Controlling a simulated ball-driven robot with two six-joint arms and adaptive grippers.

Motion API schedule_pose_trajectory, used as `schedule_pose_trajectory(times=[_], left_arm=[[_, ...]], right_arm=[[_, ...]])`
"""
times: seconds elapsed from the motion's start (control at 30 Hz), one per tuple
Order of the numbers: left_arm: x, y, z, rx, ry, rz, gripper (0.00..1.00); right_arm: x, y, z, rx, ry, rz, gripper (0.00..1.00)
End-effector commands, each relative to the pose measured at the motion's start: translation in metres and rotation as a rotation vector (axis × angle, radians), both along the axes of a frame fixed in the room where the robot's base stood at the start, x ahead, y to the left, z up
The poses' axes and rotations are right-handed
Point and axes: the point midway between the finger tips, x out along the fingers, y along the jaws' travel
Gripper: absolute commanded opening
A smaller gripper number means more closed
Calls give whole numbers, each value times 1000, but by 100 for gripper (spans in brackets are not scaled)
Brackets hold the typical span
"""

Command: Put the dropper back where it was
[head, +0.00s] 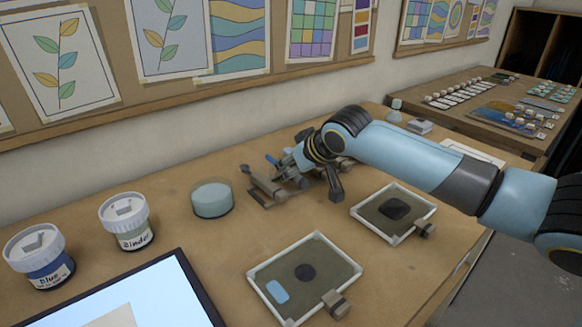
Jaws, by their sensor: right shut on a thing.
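My right gripper (292,163) reaches in from the right over a low brown rest (268,196) at the middle of the table. It is shut on the dropper, which is mostly hidden by the gripper. A small blue piece (271,159) shows at the gripper's left side and seems to be part of the dropper. The gripper is at or just above the rest; I cannot tell whether the dropper touches it. My left gripper is not in view.
A round dish (212,199) stands left of the rest. Binder (127,222) and Blue (38,257) jars stand further left. Two framed panels (305,280) (394,213) lie in front, with a screen (125,300) at the lower left. Bare table lies between them.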

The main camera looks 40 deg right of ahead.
Motion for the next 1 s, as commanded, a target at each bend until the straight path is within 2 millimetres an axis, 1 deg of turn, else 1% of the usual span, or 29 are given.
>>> schedule_pose_trajectory(times=[0.7, 0.73, 0.93, 1.0], left_arm=[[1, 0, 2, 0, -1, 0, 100], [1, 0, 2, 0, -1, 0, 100], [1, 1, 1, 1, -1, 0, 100], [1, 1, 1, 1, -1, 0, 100]], right_arm=[[0, 0, -6, 0, -1, 0, 0], [0, 0, -6, 0, -1, 0, 23], [0, 0, -6, 0, -1, 0, 48], [0, 0, -6, 0, -1, 0, 48]])
